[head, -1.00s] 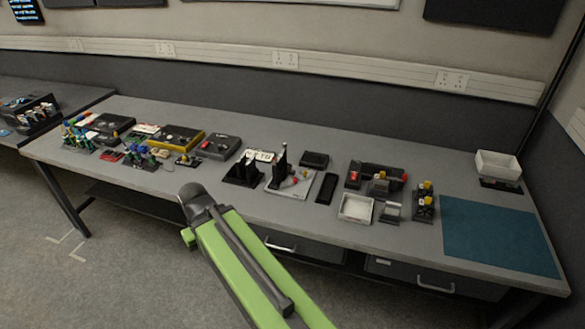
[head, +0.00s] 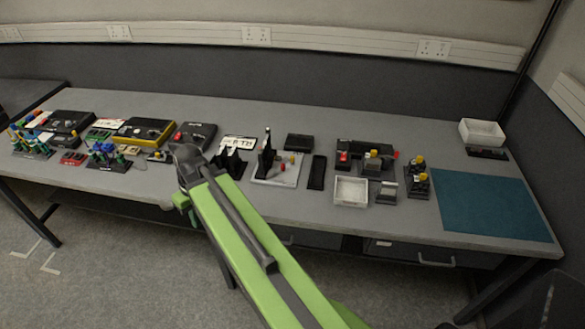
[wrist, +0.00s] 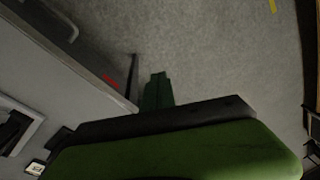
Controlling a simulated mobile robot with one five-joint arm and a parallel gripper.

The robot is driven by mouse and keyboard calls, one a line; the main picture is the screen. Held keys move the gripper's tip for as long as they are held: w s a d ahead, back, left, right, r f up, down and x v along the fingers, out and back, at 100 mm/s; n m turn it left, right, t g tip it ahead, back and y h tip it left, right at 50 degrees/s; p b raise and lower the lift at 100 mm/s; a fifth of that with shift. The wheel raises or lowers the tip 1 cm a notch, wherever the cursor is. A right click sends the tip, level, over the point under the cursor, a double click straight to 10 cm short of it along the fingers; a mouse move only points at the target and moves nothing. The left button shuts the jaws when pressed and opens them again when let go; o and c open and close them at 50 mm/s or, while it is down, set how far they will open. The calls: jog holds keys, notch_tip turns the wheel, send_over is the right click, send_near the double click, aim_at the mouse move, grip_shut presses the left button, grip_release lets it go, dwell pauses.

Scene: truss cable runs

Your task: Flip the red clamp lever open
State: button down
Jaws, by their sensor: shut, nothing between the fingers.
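A grey plate (head: 262,180) on the bench carries a black upright and small red parts (head: 280,168). A black block further right has a red part (head: 343,157) at its left end. I cannot tell from here which red part is the clamp lever, or how it stands. My gripper's green fingers (wrist: 157,92) are shut and empty in the wrist view, over grey floor beside the bench edge. They touch nothing visible.
The long grey bench (head: 320,222) holds several devices at left, a white tray (head: 350,203), a teal mat (head: 495,208) and a white bin (head: 481,132). Drawers with handles (head: 437,262) hang below its front edge. Floor in front is open.

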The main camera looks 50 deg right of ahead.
jog(key=d+t, duration=0.1)
jog(key=d, duration=0.6)
jog(key=s+d+t+y+b, duration=0.1)
jog(key=d, duration=0.6)
jog(key=d+n+t+y, duration=0.1)
jog(key=d, duration=0.6)
jog(key=shift+s+b, duration=0.3)
jog(key=shift+s, duration=0.05)
jog(key=s+d+r+t, duration=0.1)
jog(key=s+d+t, duration=0.1)
jog(key=s+d, duration=0.2)
jog(key=s+d+r+n+t+b, duration=0.1)
jog(key=s+d, duration=0.3)
jog(key=d, duration=0.7)
jog(key=s+d+r+n+t, duration=0.1)
jog(key=s+d+r+t, duration=0.1)
jog(key=s+d, duration=0.2)
jog(key=d, duration=0.3)
jog(key=shift+s+d+t+h, duration=0.3)
jog(key=shift+s+d+t, duration=0.1)
jog(key=shift+b, duration=0.3)
